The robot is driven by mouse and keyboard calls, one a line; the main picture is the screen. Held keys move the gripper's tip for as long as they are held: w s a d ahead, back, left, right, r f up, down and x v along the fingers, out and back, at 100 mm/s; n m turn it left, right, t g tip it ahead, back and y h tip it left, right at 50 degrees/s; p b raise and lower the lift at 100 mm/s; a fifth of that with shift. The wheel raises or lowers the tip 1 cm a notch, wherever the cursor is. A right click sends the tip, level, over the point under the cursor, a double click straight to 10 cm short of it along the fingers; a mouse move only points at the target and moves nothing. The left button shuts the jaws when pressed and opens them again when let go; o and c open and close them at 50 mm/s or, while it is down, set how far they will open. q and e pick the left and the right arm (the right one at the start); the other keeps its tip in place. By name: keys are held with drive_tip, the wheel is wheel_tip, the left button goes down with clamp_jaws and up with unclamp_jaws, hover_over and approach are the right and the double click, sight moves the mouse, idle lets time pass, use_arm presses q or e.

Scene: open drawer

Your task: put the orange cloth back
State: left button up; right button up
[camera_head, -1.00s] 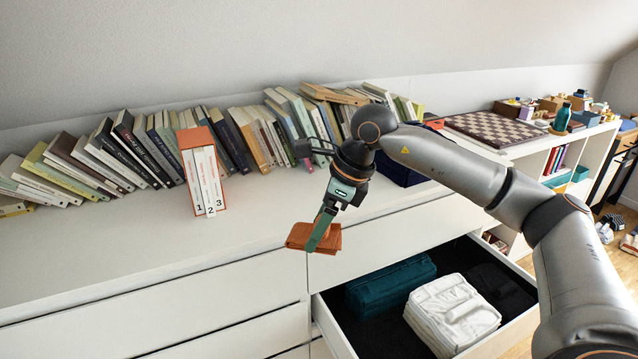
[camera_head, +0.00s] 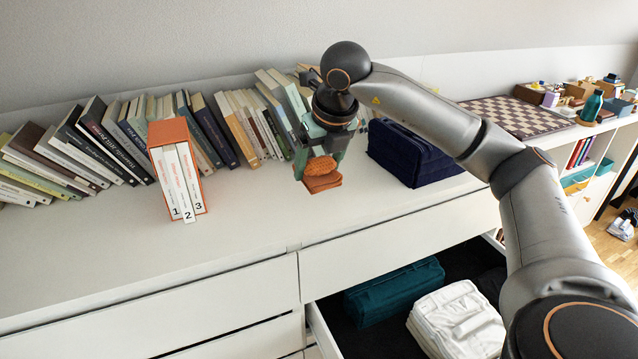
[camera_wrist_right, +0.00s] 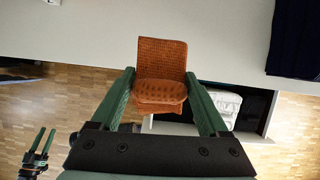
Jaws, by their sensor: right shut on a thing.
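The orange cloth (camera_head: 321,174) is a small folded bundle held above the white dresser top, near its front edge. My right gripper (camera_head: 322,160) is shut on it, with a finger on each side. In the right wrist view the cloth (camera_wrist_right: 161,72) sits between the two green fingers of the right gripper (camera_wrist_right: 163,95). The open drawer (camera_head: 322,330) below and to the right holds a folded teal cloth (camera_head: 392,290) and a folded white cloth (camera_head: 457,318) on a dark bottom. My left gripper is out of the head view; a green two-fingered gripper (camera_wrist_right: 42,142) shows small at the wrist view's lower left.
Leaning books (camera_head: 100,140) line the back of the dresser, with an orange-cased set of three volumes (camera_head: 178,170) in front. A folded navy cloth (camera_head: 412,155) lies right of my gripper. A chessboard (camera_head: 520,117) is farther right. The dresser top's front left is clear.

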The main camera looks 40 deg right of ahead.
drive_tip(key=shift+w+d, duration=0.4)
drive_tip(key=shift+d, duration=0.05)
drive_tip(key=w+d+f, duration=0.4)
drive_tip(key=w+d+f+b, duration=0.1)
drive_tip(key=w+d+f, duration=0.3)
drive_tip(key=shift+w+d+f, duration=0.15)
drive_tip(key=shift+d, duration=0.25)
drive_tip(key=shift+w+d+f+b, duration=0.35)
drive_tip(key=shift+w+d+f, duration=0.1)
drive_tip(key=shift+f, duration=0.25)
use_arm(q)
drive_tip(key=w+r+m+t+h, duration=0.1)
drive_tip(key=w+r+t, duration=0.5)
drive_tip(key=r, duration=0.7)
drive_tip(key=shift+w+m+h+b, duration=0.3)
drive_tip(key=shift+w+b, duration=0.1)
drive_tip(key=shift+w, duration=0.2)
use_arm(e)
drive_tip(key=shift+f, duration=1.55)
use_arm(q)
drive_tip(key=shift+r, duration=0.1)
use_arm(e)
drive_tip(key=shift+f, duration=0.15)
drive_tip(key=o, duration=1.2)
use_arm(q)
drive_tip(key=shift+r, duration=0.1)
